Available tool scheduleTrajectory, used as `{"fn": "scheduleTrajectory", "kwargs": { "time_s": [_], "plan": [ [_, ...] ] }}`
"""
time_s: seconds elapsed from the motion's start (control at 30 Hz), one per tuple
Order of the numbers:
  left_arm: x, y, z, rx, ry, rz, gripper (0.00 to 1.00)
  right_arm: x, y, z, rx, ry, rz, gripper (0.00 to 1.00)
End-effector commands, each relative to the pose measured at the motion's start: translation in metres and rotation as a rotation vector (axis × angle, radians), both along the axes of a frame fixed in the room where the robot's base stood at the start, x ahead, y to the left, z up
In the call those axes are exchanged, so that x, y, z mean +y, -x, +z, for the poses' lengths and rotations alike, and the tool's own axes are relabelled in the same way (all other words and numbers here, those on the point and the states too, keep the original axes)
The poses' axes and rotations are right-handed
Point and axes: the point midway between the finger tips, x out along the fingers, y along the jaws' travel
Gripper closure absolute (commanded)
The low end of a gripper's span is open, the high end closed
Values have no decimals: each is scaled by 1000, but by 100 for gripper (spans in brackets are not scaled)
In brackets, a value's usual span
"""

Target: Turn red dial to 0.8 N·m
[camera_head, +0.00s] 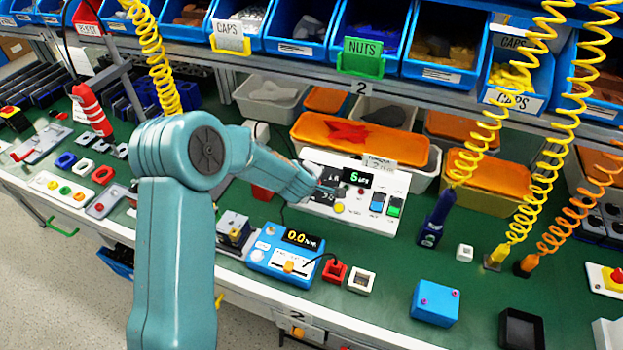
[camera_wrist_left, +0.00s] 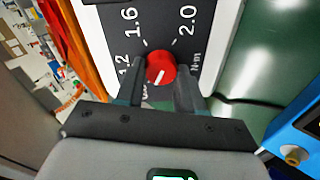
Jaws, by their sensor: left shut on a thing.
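The red dial (camera_wrist_left: 161,66) sits on a black scale plate marked 1.2, 1.6, 2.0 and N·m in the left wrist view. Its white pointer line points down and slightly left, toward a label mostly hidden by my gripper. My left gripper (camera_wrist_left: 158,72) has a finger on each side of the dial and is shut on it. In the head view my left gripper (camera_head: 325,191) is at the left part of the white control box (camera_head: 348,218) and hides the dial. My right gripper is in neither view.
The white box has a display with green characters (camera_head: 357,180) and several switches. A blue meter reading 0.0 (camera_head: 285,252) stands in front of it. Coiled yellow and orange hoses hang at the right. Orange-topped bins (camera_head: 400,145) stand behind.

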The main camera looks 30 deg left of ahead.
Motion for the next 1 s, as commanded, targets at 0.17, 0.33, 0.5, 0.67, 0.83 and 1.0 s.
{"fn": "scheduleTrajectory", "kwargs": {
  "time_s": [0.17, 0.33, 0.5, 0.67, 0.83, 1.0],
  "plan": [
    [-1, 0, 0, 21, -84, -90, 93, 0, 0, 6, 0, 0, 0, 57],
    [-1, 0, 0, 21, -83, -89, 93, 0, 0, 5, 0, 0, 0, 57],
    [-1, 0, 0, 21, -82, -87, 37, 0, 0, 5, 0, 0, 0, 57],
    [-1, 0, 0, 20, -82, -86, 37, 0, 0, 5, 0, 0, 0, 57],
    [-2, 3, 4, 19, -82, -86, 37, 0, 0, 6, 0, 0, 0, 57],
    [-9, 22, 28, 17, -83, -86, 37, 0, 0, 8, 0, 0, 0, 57]
  ]
}}
